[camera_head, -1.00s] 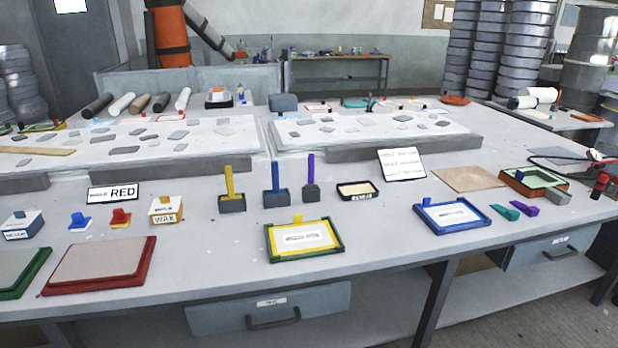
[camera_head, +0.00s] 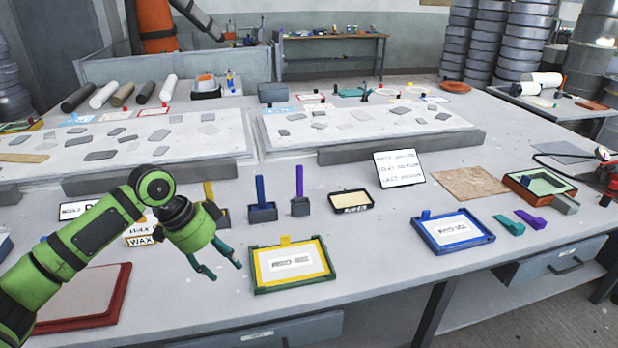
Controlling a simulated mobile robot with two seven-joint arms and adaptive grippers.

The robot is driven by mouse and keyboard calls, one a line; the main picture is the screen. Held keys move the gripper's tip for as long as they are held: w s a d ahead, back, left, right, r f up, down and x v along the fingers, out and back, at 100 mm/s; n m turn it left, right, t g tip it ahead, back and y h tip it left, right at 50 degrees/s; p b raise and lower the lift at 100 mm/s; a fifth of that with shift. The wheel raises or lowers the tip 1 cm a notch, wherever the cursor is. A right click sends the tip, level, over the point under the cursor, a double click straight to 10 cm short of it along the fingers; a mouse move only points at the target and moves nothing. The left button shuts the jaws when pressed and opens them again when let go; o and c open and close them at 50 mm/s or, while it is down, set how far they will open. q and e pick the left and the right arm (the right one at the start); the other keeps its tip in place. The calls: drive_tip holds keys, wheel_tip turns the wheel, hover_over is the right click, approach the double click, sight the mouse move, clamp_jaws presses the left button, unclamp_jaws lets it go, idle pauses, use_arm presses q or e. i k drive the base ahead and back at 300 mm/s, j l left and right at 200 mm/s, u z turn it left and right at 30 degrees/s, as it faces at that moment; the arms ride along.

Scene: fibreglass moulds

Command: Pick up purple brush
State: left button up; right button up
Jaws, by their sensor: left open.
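The purple brush (camera_head: 299,190) stands upright on the table, with a tall purple handle on a dark grey block. A blue-handled brush (camera_head: 261,200) stands just left of it. A yellow-handled brush (camera_head: 209,192) stands further left, partly hidden behind my left arm. My left gripper (camera_head: 226,270) is open and empty. It is left of the purple brush and nearer the front edge, close to the yellow frame's left side. My right gripper is not in view.
A green-edged yellow frame (camera_head: 252,272) lies in front of the brushes. A small tray (camera_head: 334,203) and a white sign (camera_head: 399,168) are to the right. A blue frame (camera_head: 418,231), a teal piece (camera_head: 509,225) and a purple piece (camera_head: 532,221) lie further right.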

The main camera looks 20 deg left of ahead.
sight(300, 198)
drive_tip(key=i, duration=1.4)
